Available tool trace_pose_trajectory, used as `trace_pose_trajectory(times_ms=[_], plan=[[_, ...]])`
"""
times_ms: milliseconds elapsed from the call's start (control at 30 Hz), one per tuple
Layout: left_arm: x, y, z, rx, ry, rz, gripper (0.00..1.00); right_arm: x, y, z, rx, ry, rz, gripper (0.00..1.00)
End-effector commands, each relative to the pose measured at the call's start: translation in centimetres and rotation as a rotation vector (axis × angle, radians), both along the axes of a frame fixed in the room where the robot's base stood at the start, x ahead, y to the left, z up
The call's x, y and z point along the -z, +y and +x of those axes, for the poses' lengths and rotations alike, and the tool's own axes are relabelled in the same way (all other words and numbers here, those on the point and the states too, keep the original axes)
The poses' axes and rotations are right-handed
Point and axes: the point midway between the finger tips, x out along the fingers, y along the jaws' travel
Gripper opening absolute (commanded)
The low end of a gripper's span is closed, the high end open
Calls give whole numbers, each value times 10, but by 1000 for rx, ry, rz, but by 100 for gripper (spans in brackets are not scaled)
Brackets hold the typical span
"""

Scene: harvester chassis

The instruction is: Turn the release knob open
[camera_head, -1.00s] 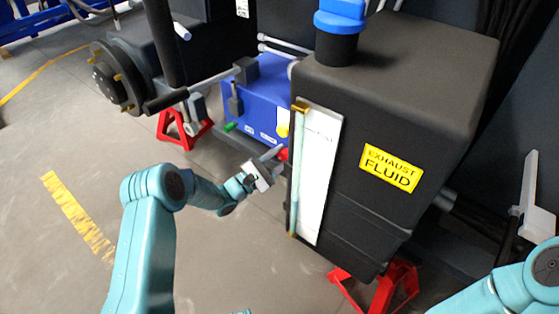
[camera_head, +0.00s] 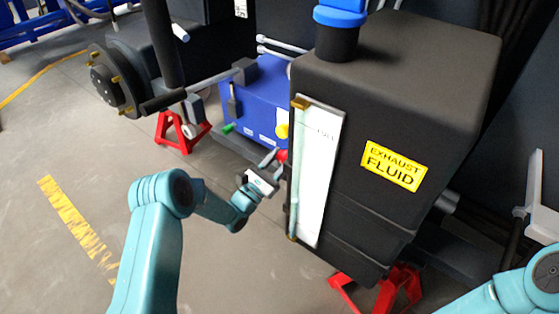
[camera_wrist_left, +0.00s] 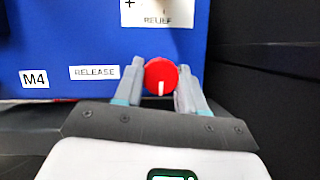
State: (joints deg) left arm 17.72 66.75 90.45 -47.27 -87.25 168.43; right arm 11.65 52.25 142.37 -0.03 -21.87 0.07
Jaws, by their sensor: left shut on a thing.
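The release knob is round and red with a white pointer mark; in the left wrist view the knob (camera_wrist_left: 161,74) has its mark pointing down. It sits right of the RELEASE label (camera_wrist_left: 95,73) on the blue box (camera_wrist_left: 60,40). My left gripper (camera_wrist_left: 161,82) is shut on it, with one grey finger on each side. In the head view the knob (camera_head: 282,156) is a small red spot at the left gripper's fingertips (camera_head: 275,157), beside the black tank. My right gripper is not in view; only part of the right arm shows at the lower right.
The black exhaust fluid tank (camera_head: 405,90) stands close to the right of the left gripper, with a white level gauge (camera_head: 322,165) on its side. Red stands (camera_head: 178,130) support the chassis. A yellow knob (camera_head: 282,131) is above the red one. Floor at left is clear.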

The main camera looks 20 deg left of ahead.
Motion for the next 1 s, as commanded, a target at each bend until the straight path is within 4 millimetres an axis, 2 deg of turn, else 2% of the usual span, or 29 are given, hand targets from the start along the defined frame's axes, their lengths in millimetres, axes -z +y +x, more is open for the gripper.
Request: trace_pose_trajectory(times_ms=[400, 433, 500, 833, 1000], plan=[[1, 0, 0, -1, 5, -5, 9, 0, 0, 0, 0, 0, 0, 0], [1, 0, 0, -1, 4, -6, 46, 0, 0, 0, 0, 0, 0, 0], [1, 0, 0, -1, 4, -6, 65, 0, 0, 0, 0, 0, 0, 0], [1, 1, -2, -1, 4, -6, 65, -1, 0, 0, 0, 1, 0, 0], [9, 12, -23, -3, 8, -7, 65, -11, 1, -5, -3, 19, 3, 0]])
